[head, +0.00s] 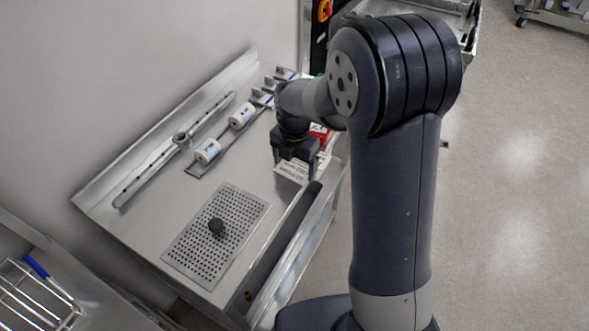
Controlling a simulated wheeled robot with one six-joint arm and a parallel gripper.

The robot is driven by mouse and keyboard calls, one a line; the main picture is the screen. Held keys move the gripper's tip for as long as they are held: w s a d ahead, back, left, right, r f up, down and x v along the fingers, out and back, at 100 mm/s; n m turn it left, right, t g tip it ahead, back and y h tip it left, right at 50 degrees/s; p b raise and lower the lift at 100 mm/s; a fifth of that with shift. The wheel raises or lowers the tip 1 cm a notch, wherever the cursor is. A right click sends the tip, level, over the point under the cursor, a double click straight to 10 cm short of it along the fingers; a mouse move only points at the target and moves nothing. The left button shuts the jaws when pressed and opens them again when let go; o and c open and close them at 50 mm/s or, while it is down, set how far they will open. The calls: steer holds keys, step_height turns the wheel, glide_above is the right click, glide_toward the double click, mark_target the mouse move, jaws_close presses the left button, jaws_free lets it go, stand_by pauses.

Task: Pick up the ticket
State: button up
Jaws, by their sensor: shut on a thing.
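The ticket (290,172) is a small pale card with dark print, near the right edge of the steel cart top. My gripper (297,160) points down over it from behind and is shut on it. The fingertips and the far part of the ticket are partly hidden by the gripper body. I cannot tell whether the ticket still touches the cart top.
On the steel cart top (150,215) lie a perforated plate with a dark knob (216,226), a long spray arm (150,172) and a bar with two white cylinders (207,150). A red-and-white item (319,130) sits right beside my gripper. A wire rack (35,295) is lower left.

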mark_target(295, 170)
step_height(295, 170, up, 10)
stand_by(0.6)
steer(key=shift+r, duration=0.1)
